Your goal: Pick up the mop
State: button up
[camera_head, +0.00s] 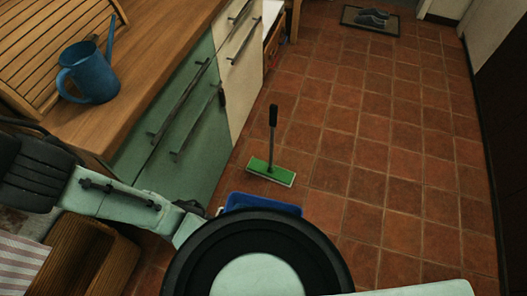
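The mop (272,155) stands upright on the tiled floor near the centre of the view. It has a flat green head with a pale edge lying on the tiles and a thin pale shaft. A black grip tops the shaft. The mop stands clear of the cabinet fronts, with open floor to its right. I cannot make out my gripper in this view. Parts of my own body fill the bottom of the picture. No contact between me and the mop shows.
A blue container (263,204) is on the near side of the mop, partly hidden by my body. Green cabinets (190,125) with black handles line the left. A blue watering can (90,75) stands on the wooden counter (130,85). Shoes lie on a dark mat (351,19) far back.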

aim_at(285, 178)
jog(key=z, duration=0.2)
jog(key=k+l+u, duration=0.1)
jog(key=l, duration=0.3)
jog(key=l+u, duration=0.15)
jog(key=l, duration=0.45)
jog(key=k+l+u, duration=0.1)
jog(key=l, duration=0.45)
jog(key=i+l+u, duration=0.25)
jog(key=i+l, duration=0.3)
jog(key=i, duration=0.1)
